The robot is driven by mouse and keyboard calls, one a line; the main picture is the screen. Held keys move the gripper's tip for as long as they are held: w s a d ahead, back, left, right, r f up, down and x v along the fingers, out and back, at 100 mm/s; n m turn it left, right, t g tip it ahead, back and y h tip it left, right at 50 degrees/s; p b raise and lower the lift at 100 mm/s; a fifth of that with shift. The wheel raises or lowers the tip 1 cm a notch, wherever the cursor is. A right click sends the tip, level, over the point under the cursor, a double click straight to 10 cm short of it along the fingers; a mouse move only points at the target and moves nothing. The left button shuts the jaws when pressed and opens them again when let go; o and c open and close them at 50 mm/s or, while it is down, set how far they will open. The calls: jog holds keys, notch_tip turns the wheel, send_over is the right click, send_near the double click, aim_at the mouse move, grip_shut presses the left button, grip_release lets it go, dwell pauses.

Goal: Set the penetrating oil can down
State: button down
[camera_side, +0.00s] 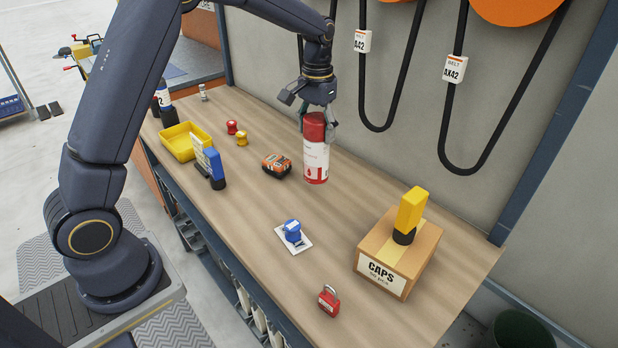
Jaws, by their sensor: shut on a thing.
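The penetrating oil can (316,163) is a white can with a red top and a red mark near its base. It is upright near the back of the wooden bench, in the middle of the camera_side view. My gripper (316,122) is above it, with its fingers shut around the red top. I cannot tell whether the base of the can touches the bench (225,217) or is slightly above it.
An orange and black battery (276,166) lies just left of the can. A blue item on a white card (293,236), a red padlock (329,300) and a CAPS box (398,252) with a yellow-handled item (411,213) are nearer. A yellow tray (186,142) is left. Belts (447,100) hang behind.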

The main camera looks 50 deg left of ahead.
jog(key=shift+w+a+f, duration=0.1)
jog(key=shift+w+f, duration=0.65)
jog(key=shift+f, duration=0.2)
jog(key=shift+w+f, duration=0.1)
jog(key=shift+f, duration=1.6)
jog(key=shift+c, duration=0.7)
grip_release()
